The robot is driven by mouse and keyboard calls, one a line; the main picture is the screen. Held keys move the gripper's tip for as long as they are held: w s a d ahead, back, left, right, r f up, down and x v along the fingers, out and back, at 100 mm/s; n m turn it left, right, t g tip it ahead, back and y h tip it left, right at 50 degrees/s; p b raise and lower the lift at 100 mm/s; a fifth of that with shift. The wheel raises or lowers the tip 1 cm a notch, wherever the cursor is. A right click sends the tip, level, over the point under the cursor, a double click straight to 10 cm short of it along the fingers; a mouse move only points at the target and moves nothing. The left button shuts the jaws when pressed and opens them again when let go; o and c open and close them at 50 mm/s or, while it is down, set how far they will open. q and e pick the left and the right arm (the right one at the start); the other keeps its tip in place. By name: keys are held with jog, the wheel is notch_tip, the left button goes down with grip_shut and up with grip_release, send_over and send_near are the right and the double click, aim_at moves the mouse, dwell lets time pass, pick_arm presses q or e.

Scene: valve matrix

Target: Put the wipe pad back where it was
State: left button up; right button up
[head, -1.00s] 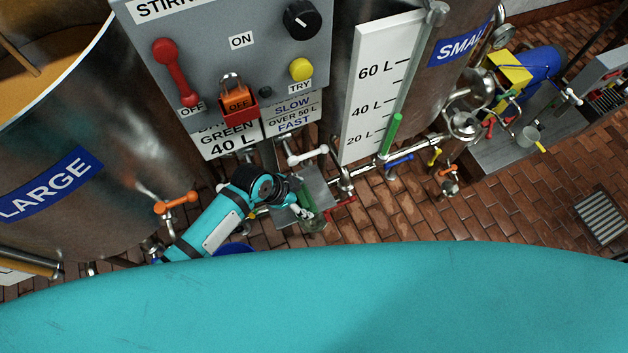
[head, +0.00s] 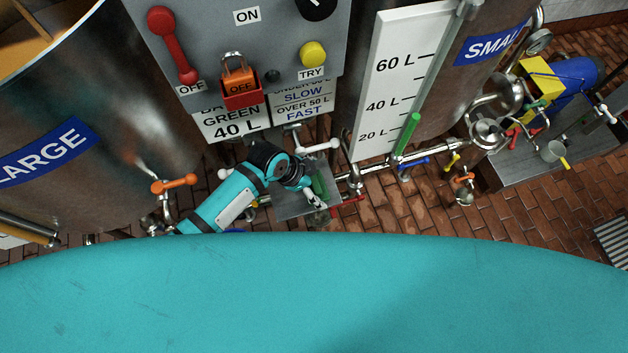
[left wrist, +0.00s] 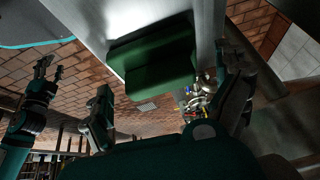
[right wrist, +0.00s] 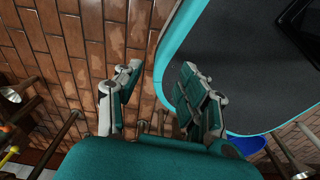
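The wipe pad, a dark green block, lies on a small grey metal tray (head: 293,205) below the control box in the head view. The pad (head: 319,186) is partly hidden there by my left gripper (head: 312,190). In the left wrist view the pad (left wrist: 152,57) lies against the grey tray surface (left wrist: 205,30). My left gripper (left wrist: 172,105) has its fingers spread wide there, with the pad just beyond them and no clear contact. My right gripper (right wrist: 152,90) is open and empty over the brick floor, beside my own base; it is not in the head view.
A control box (head: 215,45) with a red lever, an orange padlock (head: 240,85) and a yellow button hangs above the tray. The large tank (head: 90,110) stands left, the small tank (head: 450,90) right. Pipes and valve handles (head: 412,163) crowd the right of the tray.

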pick_arm(q)
jog(key=p+v, duration=0.1)
jog(key=v, duration=1.1)
jog(key=shift+a, duration=0.1)
